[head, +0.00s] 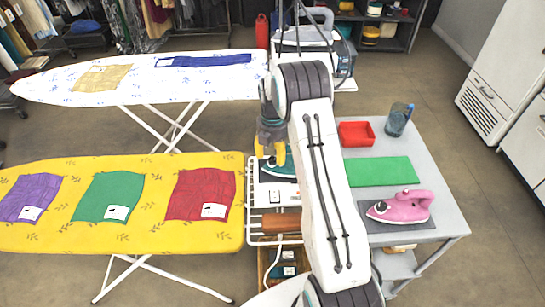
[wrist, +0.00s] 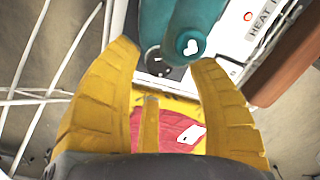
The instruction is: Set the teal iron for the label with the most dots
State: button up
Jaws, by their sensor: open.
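The teal iron (head: 283,168) sits on the white wire-rack station left of the grey table, partly hidden by my arm. In the wrist view the teal iron (wrist: 170,20) shows a round teal knob with a white heart-like mark. My gripper (wrist: 165,62) is open, its yellow fingers on either side below the knob, holding nothing. In the head view my gripper (head: 272,152) is just above the iron. Purple (head: 32,192), green (head: 108,192) and red (head: 198,187) cloths lie on the yellow board, each with a white label; their dots are too small to read.
The yellow ironing board (head: 125,238) is at left, a white board (head: 50,85) behind it. The grey table (head: 405,150) holds a pink iron (head: 402,207), a green mat (head: 380,171), a red tray (head: 355,134) and a jug (head: 398,119). Floor at right is clear.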

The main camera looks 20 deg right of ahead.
aim_at(273, 160)
jog(key=shift+f, duration=1.2)
grip_shut()
